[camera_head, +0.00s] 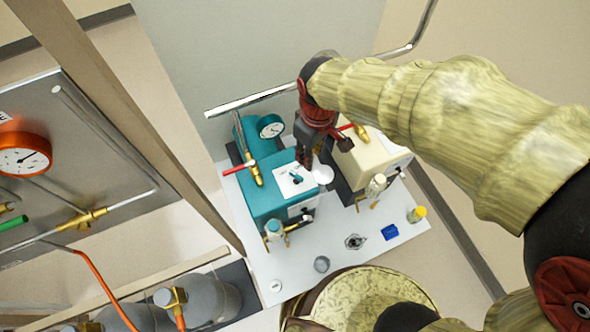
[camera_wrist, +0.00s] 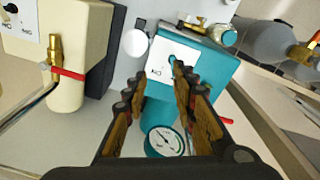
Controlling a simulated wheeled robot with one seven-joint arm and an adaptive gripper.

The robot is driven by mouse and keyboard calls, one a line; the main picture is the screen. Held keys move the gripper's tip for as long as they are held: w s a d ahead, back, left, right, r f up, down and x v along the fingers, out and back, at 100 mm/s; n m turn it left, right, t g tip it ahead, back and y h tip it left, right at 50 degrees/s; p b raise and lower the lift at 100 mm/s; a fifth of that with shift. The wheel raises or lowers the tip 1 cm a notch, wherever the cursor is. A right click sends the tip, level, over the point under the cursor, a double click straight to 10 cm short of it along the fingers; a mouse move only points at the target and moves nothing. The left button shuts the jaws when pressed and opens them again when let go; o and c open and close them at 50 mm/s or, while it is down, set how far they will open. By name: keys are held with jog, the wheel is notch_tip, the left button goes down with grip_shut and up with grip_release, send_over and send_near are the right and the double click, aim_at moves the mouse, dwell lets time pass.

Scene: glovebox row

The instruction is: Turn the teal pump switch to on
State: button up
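The teal pump (camera_head: 262,202) stands on a white bench, its teal body with a white switch plate (camera_head: 290,187) on top. The right finger partly covers the switch. My gripper is open and empty. In the head view my gripper (camera_head: 314,158) hangs above the pump's right side, near the plate.
A cream pump (camera_head: 372,158) stands close to the right; it also shows in the wrist view (camera_wrist: 75,60). A dial gauge (camera_head: 270,126) rises at the teal pump's back. A red-handled valve (camera_head: 240,167) is at its left. A blue block (camera_head: 390,232) lies at the bench front.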

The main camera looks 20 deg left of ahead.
aim_at(295, 174)
jog(key=shift+n, duration=0.8)
jog(key=a+f, duration=0.3)
jog(key=a, duration=0.1)
jog(key=shift+s+f, duration=0.15)
jog(key=shift+s, duration=0.2)
notch_tip(295, 174, down, 8)
jog(key=shift+r+b, duration=0.2)
jog(key=shift+b, duration=0.35)
jog(key=c, duration=0.3)
jog(key=c, duration=0.4)
grip_shut()
